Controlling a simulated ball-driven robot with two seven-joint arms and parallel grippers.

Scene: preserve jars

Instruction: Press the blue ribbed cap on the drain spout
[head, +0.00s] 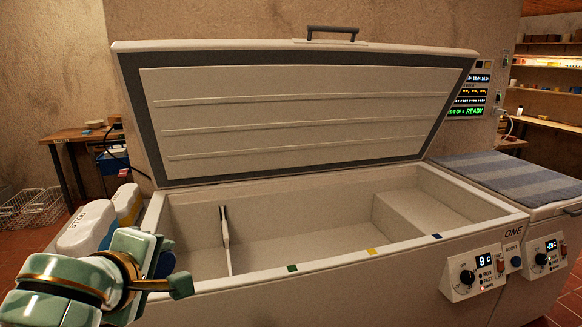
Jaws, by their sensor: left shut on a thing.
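My left gripper (168,272) is at the lower left, in front of the left end of the open chest freezer (340,262). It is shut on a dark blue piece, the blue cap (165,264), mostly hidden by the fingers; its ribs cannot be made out. The cap shows at the freezer's front left corner; whether it touches the freezer cannot be told. The drain spout is not seen. My right gripper is not in view.
The freezer lid (310,115) stands raised. A thin upright divider (225,240) is inside the freezer. White containers (88,228) stand at its left end. A second chest with a striped cover (510,180) is at right. Wire baskets (35,208) lie at far left.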

